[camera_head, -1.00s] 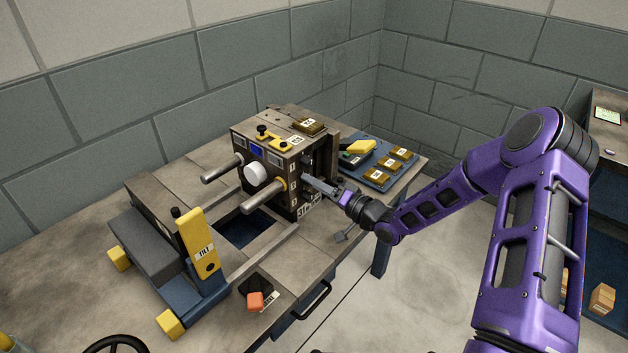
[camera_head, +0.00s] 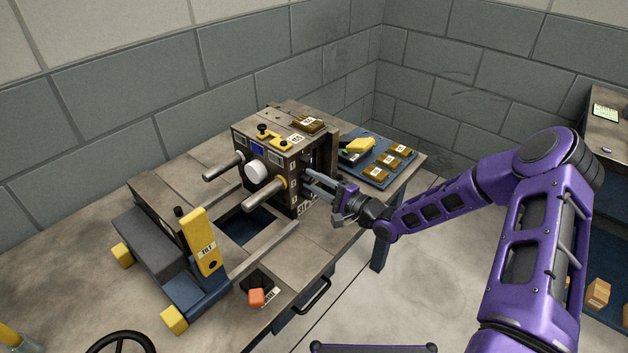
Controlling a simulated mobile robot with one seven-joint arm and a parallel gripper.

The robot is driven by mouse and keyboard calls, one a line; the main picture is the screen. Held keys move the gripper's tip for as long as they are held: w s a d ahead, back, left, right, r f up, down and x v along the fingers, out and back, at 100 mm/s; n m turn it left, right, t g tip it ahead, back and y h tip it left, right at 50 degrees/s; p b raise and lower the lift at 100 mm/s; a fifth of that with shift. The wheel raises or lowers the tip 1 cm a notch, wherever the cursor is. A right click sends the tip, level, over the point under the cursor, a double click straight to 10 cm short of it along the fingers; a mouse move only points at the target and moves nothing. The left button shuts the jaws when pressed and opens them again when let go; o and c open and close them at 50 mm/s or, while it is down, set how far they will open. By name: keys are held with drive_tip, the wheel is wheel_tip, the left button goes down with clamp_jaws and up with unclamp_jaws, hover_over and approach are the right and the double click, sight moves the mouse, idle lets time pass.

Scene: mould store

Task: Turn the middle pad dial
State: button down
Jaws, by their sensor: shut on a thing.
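The dark block-shaped machine (camera_head: 265,150) stands on the workbench. Numbered labels (camera_head: 294,184) run down the edge of its right-hand face, where the pad dials are. My gripper (camera_head: 309,177) reaches in from the right, with its fingertips at that face about halfway up. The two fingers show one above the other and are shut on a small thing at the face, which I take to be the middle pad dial. The fingers and the machine's edge hide the dial, so its angle cannot be seen.
Two metal rods and a white knob (camera_head: 256,173) stick out of the machine's front. A yellow TILT lever (camera_head: 201,243) stands front left. A blue tray (camera_head: 380,175) with brass blocks lies behind my gripper. The floor right of the bench is clear.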

drive_tip(key=shift+m, duration=0.6)
drive_tip(key=c, duration=0.6)
unclamp_jaws()
drive_tip(key=shift+d, duration=0.1)
drive_tip(key=v, duration=1.7)
drive_tip(key=shift+s+p, duration=0.2)
drive_tip(key=shift+p, duration=0.2)
